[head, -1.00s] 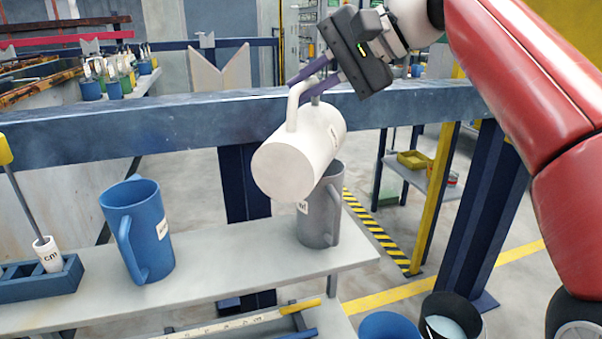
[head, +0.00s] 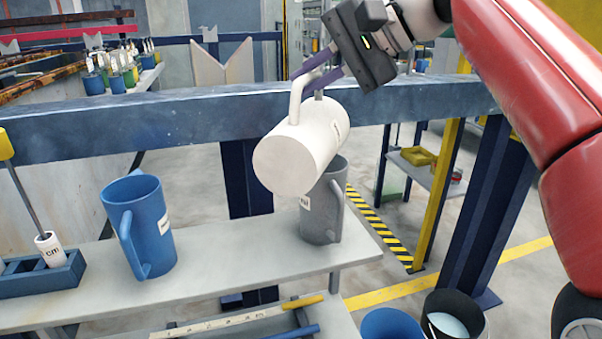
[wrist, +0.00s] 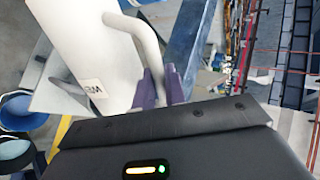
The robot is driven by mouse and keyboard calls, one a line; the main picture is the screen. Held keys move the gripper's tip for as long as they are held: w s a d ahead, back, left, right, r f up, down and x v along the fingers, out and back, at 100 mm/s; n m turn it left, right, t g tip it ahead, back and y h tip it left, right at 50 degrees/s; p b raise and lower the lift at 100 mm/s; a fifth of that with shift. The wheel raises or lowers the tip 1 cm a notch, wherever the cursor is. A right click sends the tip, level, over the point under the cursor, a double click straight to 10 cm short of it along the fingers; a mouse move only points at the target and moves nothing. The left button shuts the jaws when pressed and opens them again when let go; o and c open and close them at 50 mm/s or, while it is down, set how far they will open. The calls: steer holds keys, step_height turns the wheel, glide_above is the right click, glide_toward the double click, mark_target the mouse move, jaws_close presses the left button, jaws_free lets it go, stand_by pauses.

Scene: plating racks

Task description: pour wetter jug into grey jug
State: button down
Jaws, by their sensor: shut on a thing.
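A white jug (head: 299,150) hangs tipped on its side above the grey jug, with its base toward the head camera and its handle on top. My gripper (head: 312,82) is shut on the white jug's handle; the purple fingers (wrist: 158,88) and the white jug (wrist: 88,45) also show in the wrist view. The grey jug (head: 320,216) stands upright on the bench's right end, its mouth partly hidden behind the white jug. A blue jug (head: 139,228) stands upright to the left. The white jug's mouth and any liquid are hidden.
A blue rack (head: 40,279) with a white labelled cylinder sits at the bench's (head: 230,262) left end. A blue beam (head: 180,125) runs behind the jugs. Blue and black buckets (head: 452,318) stand below right. The bench between the blue and grey jugs is clear.

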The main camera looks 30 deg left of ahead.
mark_target(305, 132)
steer(key=shift+f, duration=0.1)
stand_by(0.3)
steer(key=shift+s+d+f+n+t+b, duration=0.15)
steer(key=shift+s+f+n+t+b, duration=0.45)
steer(key=shift+b, duration=1.15)
steer(key=shift+s+d+f+n+t+y+b, duration=0.25)
steer(key=shift+s+b, duration=0.4)
steer(key=shift+b, duration=0.35)
steer(key=shift+s+f+n+t+y+b, duration=0.15)
steer(key=shift+s+f+t+b, duration=0.15)
steer(key=shift+s+b, duration=0.55)
steer(key=shift+w, duration=0.2)
steer(key=shift+f, duration=0.1)
steer(key=shift+s+f+b, duration=0.25)
steer(key=shift+f+b, duration=0.1)
steer(key=shift+b, duration=0.5)
steer(key=shift+s+d+f+n+t+y+b, duration=0.15)
steer(key=shift+s+f+n+t+b, duration=0.45)
steer(key=shift+b, duration=1)
steer(key=shift+s+d+f+n+t+y+b, duration=0.15)
steer(key=shift+s+f+n+t+b, duration=0.4)
steer(key=shift+b, duration=1)
steer(key=shift+s+f+m, duration=0.1)
steer(key=shift+f+m, duration=0.15)
steer(key=shift+f, duration=0.05)
